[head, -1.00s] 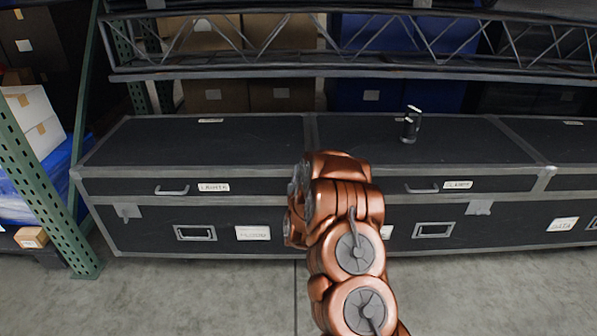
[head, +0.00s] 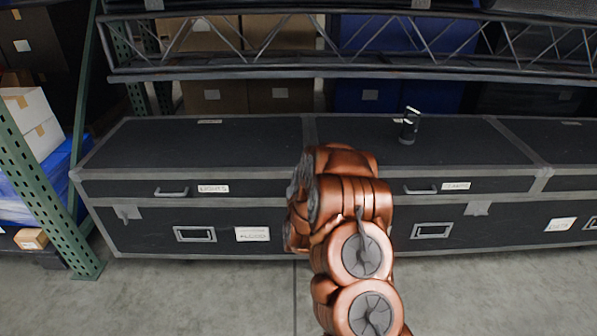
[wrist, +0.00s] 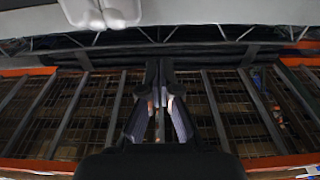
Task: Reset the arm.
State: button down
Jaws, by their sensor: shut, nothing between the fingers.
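My arm shows in copper in the head view, folded in front of the middle of the dark cases. Its end is hidden behind its own links there, so my gripper does not show in the head view. In the wrist view my gripper (wrist: 160,105) is shut, with its two dark fingers meeting at the tips and nothing between them. Beyond the fingers, the wrist view shows slatted racking with orange beams (wrist: 260,162).
Long dark cases (head: 220,145) with grey edges stand across the floor. A small black device (head: 409,127) stands on the lid at right. A metal truss (head: 260,62) runs above. The front floor (head: 200,295) is clear.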

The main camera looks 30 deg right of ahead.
jog(key=f+v, duration=0.1)
jog(key=v, duration=0.5)
jog(key=shift+a, duration=0.15)
jog(key=w+a+n+g+y, duration=0.25)
jog(key=a+y, duration=0.35)
jog(key=a, duration=0.3)
jog(key=s+a+n+g+y, duration=0.2)
jog(key=s+a+g+y, duration=0.1)
jog(key=s+a+g, duration=0.45)
jog(key=s+a+r+g, duration=0.1)
jog(key=s+r+g, duration=0.2)
jog(key=s, duration=1)
jog(key=s+a+r+n+g, duration=0.15)
jog(key=s+r+g, duration=0.25)
jog(key=s, duration=0.9)
jog(key=s+a+r+g, duration=0.2)
jog(key=s+r+g, duration=0.1)
jog(key=s, duration=1)
notch_tip(320, 180, up, 27)
jog(key=t+p, duration=0.1)
jog(key=p, duration=2.4)
jog(key=shift+s+d, duration=0.2)
jog(key=shift+s, duration=0.05)
